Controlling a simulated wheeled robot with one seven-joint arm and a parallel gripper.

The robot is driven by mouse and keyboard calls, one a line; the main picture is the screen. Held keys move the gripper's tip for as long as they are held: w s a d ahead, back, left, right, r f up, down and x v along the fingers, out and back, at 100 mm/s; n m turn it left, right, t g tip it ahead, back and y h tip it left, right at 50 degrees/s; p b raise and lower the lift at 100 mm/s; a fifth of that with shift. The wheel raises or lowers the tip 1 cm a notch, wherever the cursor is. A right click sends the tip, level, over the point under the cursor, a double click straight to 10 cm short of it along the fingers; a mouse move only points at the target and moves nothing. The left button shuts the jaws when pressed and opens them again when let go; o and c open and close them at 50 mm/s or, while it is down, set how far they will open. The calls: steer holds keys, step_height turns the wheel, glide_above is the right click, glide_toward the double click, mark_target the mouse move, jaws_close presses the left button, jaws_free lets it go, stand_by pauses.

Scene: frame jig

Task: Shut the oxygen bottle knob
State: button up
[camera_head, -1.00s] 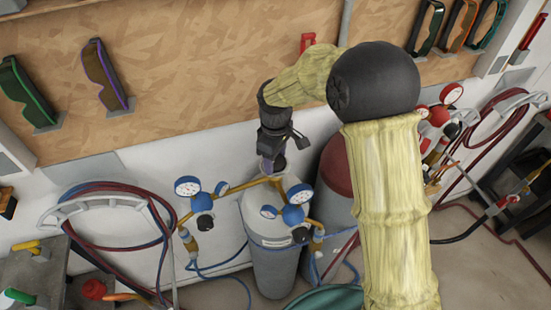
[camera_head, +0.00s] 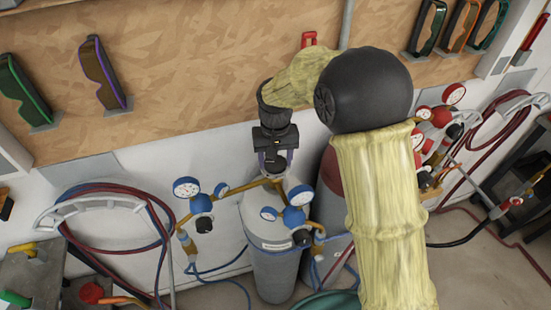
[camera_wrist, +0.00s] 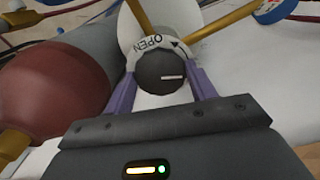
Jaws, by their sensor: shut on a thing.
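The oxygen bottle (camera_head: 272,272) is a grey cylinder standing against the white wall in the head view, with brass pipes and blue-rimmed gauges at its top. Its knob (camera_wrist: 160,70) is a dark round cap with a white line, seen in the wrist view. A white collar (camera_wrist: 142,45) marked OPEN, with an arrow, lies around it. My gripper (camera_wrist: 164,84) is shut on the knob, one purple finger on each side. In the head view my gripper (camera_head: 275,166) is above the bottle top and hides the knob.
A red-topped cylinder (camera_wrist: 60,85) stands close beside the bottle in the wrist view. Blue gauges (camera_head: 186,187) flank the bottle top. A hose coil (camera_head: 95,215) hangs at the left. Goggles (camera_head: 98,72) hang on the wooden board behind.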

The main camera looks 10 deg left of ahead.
steer(key=m, duration=0.3)
steer(key=shift+w+r+m, duration=0.1)
steer(key=shift+r+m, duration=0.1)
steer(key=shift+m, duration=0.2)
steer(key=m, duration=0.3)
steer(key=shift+a+m+p, duration=0.1)
steer(key=shift+m+p, duration=0.2)
steer(key=m, duration=0.3)
steer(key=shift+m+p, duration=0.3)
steer(key=shift+p, duration=0.1)
steer(key=shift+m+p, duration=0.45)
steer(key=shift+m, duration=1.15)
steer(key=shift+w, duration=0.1)
steer(key=o, duration=0.9)
steer(key=shift+o, duration=0.4)
steer(key=shift+f, duration=0.1)
